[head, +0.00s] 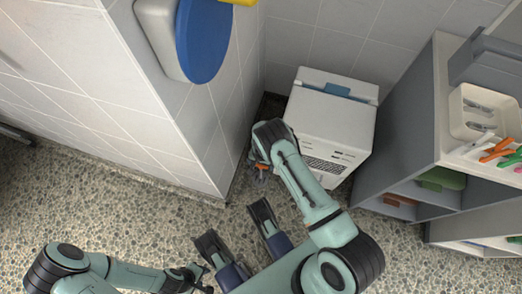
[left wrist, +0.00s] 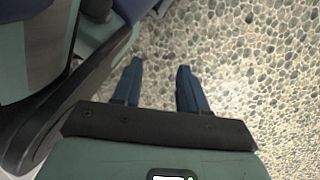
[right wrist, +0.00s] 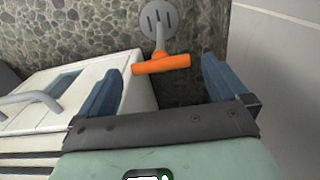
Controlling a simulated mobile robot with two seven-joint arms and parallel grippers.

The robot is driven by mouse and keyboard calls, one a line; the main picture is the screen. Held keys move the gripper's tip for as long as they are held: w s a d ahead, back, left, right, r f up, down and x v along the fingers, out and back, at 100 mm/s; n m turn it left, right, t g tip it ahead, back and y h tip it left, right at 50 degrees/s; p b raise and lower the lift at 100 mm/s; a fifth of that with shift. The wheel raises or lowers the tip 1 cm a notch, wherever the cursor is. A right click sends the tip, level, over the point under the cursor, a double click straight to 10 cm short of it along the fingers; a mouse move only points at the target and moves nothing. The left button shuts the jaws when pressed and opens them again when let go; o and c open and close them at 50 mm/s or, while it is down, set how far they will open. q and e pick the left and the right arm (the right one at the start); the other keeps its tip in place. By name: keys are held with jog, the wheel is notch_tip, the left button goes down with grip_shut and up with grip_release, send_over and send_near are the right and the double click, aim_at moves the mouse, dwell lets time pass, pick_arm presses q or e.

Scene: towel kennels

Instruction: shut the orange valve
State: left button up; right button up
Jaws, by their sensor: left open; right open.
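The orange valve (right wrist: 172,64) is a short bar-shaped handle on a grey stem in the right wrist view. In the head view only a small orange bit (head: 262,167) shows under my right arm, beside the white machine. My right gripper (right wrist: 160,74) is open, with its two blue fingers either side of the handle in the picture. I see no contact, and the depth between them is hard to tell. My left gripper (left wrist: 158,78) is open and empty above the pebbled floor, low at the front in the head view.
A white machine (head: 330,120) stands right of the valve, and a tiled wall (right wrist: 280,70) is close on its other side. A round grey slotted plate (right wrist: 158,20) lies behind the handle. Grey shelving (head: 410,140) with a tray stands at right. Floor (head: 130,205) is clear at left.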

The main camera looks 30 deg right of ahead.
pick_arm(q)
jog(key=w+d+r+t+p, duration=0.1)
jog(key=w+r+t+p, duration=0.2)
jog(key=w+r, duration=0.2)
jog(key=w, duration=0.3)
jog(key=shift+r+m+p, duration=0.2)
jog(key=shift+m+p, duration=0.1)
jog(key=shift+p, duration=0.1)
pick_arm(e)
notch_tip(320, 180, up, 12)
